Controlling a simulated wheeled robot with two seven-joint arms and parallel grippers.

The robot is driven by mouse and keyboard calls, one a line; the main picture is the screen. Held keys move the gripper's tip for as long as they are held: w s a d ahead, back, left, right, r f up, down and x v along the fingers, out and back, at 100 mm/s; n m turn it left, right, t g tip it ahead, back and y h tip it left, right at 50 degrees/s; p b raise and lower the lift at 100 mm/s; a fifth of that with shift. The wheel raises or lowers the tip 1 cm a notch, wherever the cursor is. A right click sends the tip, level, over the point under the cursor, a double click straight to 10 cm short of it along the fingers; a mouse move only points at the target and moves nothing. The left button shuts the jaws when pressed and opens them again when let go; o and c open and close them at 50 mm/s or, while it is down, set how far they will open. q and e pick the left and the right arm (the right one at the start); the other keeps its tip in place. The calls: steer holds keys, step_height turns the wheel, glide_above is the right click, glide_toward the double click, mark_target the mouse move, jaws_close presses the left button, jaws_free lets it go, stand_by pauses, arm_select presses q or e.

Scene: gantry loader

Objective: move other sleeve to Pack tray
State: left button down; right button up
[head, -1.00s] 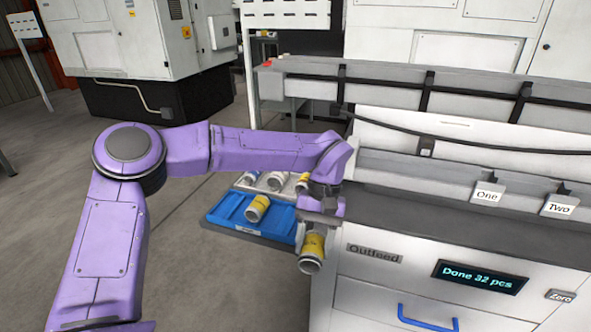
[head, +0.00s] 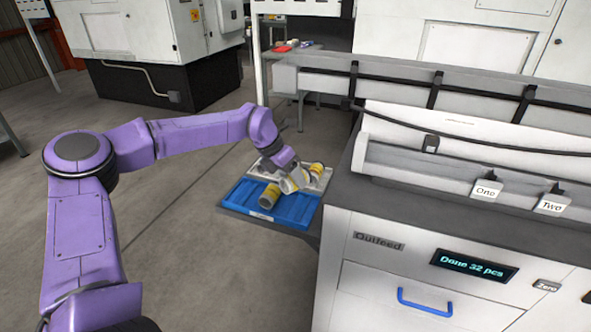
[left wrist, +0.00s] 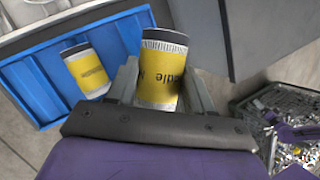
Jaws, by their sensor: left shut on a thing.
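My left gripper (head: 291,176) is shut on a yellow and white sleeve (head: 287,186). The held sleeve (left wrist: 160,78) stands between the fingers in the left wrist view. In the head view it appears over the border between the blue tray (head: 238,193) and the grey tray behind it; its height is hard to tell. Another yellow sleeve (head: 269,197) lies in the blue tray; it also shows in the left wrist view (left wrist: 87,70), left of the fingers. The tray label is too small to read. My right gripper is not in view.
The grey tray (head: 324,181) holds another yellow sleeve (head: 317,169) and a whitish piece. The Outfeed machine (head: 390,225) stands close on the right. A wire basket of metal scraps (left wrist: 280,100) shows in the left wrist view. Floor on the left is clear.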

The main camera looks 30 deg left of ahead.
arm_select(q)
steer(key=n, duration=0.1)
steer(key=w+n, duration=0.1)
steer(key=w+n+t+y, duration=0.1)
steer(key=n, duration=0.1)
steer(key=shift+d+r, duration=0.1)
steer(key=shift+r, duration=0.15)
steer(key=shift+w+r+n+y, duration=0.1)
steer(key=shift+n+y, duration=0.2)
steer(key=shift+n, duration=0.4)
steer(key=shift+n+t, duration=0.3)
steer(key=shift+n, duration=0.1)
step_height(320, 180, down, 11)
steer(key=b, duration=0.7)
steer(key=shift+r+b, duration=0.2)
steer(key=shift+b, duration=0.2)
steer(key=shift+c, duration=1.8)
jaws_free()
steer(key=shift+s+r, duration=0.1)
steer(key=shift+s, duration=0.1)
